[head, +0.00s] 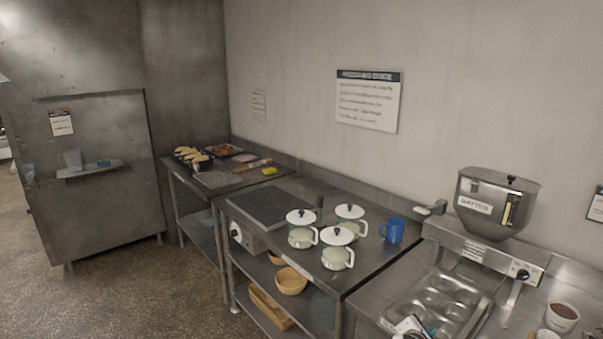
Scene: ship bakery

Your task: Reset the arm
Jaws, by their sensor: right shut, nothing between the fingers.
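My right gripper (411,326) shows only in part at the bottom edge of the head view, in front of the steel fryer basin (452,302). It is small and cut off by the frame. It is shut and holds nothing that I can see. My left gripper is not in view.
Several white-lidded pots (338,257) and a blue mug (393,231) stand on the steel counter (372,264) beside a dark griddle (272,207). A batter hopper (494,204) stands behind the basin. A cup (562,317) sits at the right. Floor (130,285) at left is clear.

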